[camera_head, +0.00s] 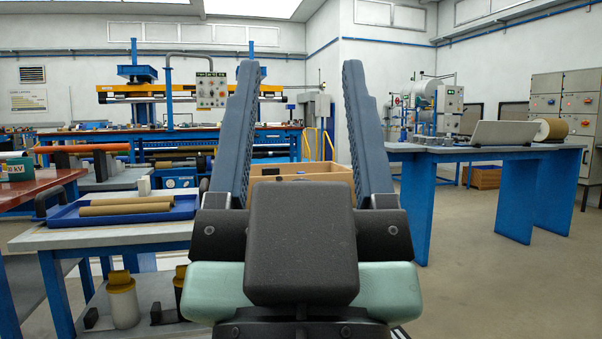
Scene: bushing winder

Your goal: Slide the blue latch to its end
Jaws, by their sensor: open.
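My gripper (300,70) fills the middle of the head view, with its two long dark blue-grey fingers pointing up and spread wide apart. Nothing is between the fingers except the distant background. I cannot make out a blue latch for certain. A large machine with a yellow beam (180,92) stands far back, with blue blocks on top, one at the left (137,73) and one partly behind the left finger. Whether any of these is the latch cannot be told.
A grey cart (110,238) at the left carries a blue tray (70,217) with brown tubes (125,208). A blue-legged table (520,190) with a grey panel stands at right. A wooden crate (330,172) is behind my gripper. The right floor (500,290) is clear.

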